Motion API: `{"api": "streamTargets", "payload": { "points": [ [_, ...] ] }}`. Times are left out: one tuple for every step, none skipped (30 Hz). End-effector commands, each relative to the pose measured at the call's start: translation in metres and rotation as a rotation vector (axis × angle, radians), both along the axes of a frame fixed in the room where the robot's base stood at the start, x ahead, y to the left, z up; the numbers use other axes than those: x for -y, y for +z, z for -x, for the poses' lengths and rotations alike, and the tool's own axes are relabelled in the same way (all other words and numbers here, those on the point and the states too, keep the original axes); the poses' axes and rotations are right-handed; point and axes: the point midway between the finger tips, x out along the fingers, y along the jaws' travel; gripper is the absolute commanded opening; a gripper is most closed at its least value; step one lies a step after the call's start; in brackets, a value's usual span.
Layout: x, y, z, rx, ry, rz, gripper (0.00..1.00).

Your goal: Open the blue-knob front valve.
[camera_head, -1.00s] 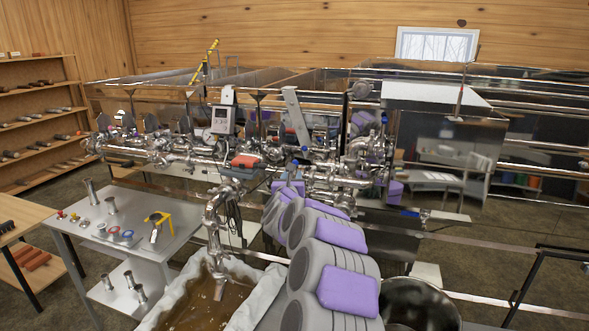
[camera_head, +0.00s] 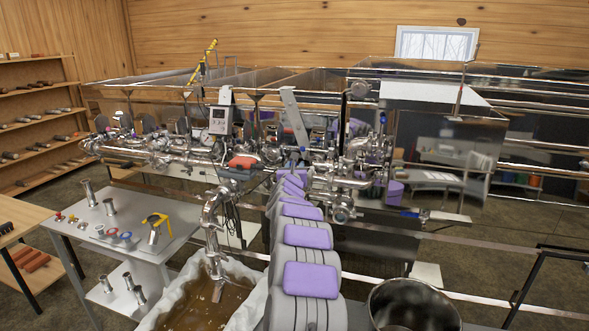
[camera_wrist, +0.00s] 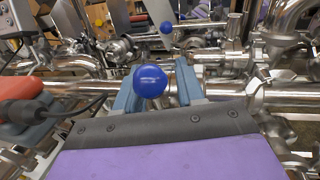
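In the wrist view a round blue knob (camera_wrist: 150,80) stands in front of a horizontal steel pipe (camera_wrist: 230,90). My gripper (camera_wrist: 162,76) has its two blue-grey fingers apart, one on each side of the knob in the picture. The knob is closer to the left finger and overlaps it; a gap shows towards the right finger. I cannot tell whether it touches. The knob's stem and valve body are mostly hidden. A second, smaller blue knob (camera_wrist: 166,28) is farther back. In the head view my gripper is small and unclear among the pipes at the evaporator's front (camera_head: 180,155).
A red-orange handle (camera_wrist: 20,88) with a black cable is left of my gripper. Steel pipes and fittings crowd both sides. In the head view a metal table (camera_head: 135,225) with fittings, a syrup-filled basin (camera_head: 205,305) and a steel pot (camera_head: 410,305) stand in front.

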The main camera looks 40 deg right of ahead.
Motion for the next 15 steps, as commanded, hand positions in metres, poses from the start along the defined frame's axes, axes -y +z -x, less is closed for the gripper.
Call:
{"api": "streamTargets", "payload": {
  "points": [
    [-0.0004, 0.0, -0.0003, -0.001, 0.0, 0.001, 0.38],
    [-0.0009, 0.0, -0.0005, -0.001, 0.001, 0.001, 0.38],
    [-0.0017, 0.0002, -0.0005, -0.001, 0.001, 0.001, 0.38],
    [-0.0022, 0.0003, -0.0006, -0.001, 0.001, 0.001, 0.38],
    [-0.0027, 0.0006, -0.0005, -0.002, 0.001, 0.001, 0.38],
    [-0.0032, 0.0006, -0.0005, -0.002, 0.001, 0.001, 0.38],
    [-0.0035, 0.0006, -0.0006, -0.002, 0.001, 0.001, 0.38],
    [-0.0037, 0.0006, -0.0006, -0.002, 0.001, 0.001, 0.35],
    [-0.0038, 0.0004, -0.0006, -0.002, 0.001, 0.001, 0.31],
    [-0.0037, 0.0004, -0.0006, -0.002, 0.001, 0.001, 0.29],
    [-0.0035, 0.0004, -0.0006, -0.002, 0.001, 0.001, 0.26],
    [-0.0032, 0.0002, -0.0007, -0.002, 0.001, 0.001, 0.22],
    [-0.0028, 0.0001, -0.0007, -0.002, 0.001, 0.001, 0.19],
    [-0.0025, 0.0, -0.0007, -0.002, 0.001, 0.001, 0.16],
    [-0.0021, -0.0001, -0.0007, -0.001, 0.001, 0.0, 0.12]
  ]
}}
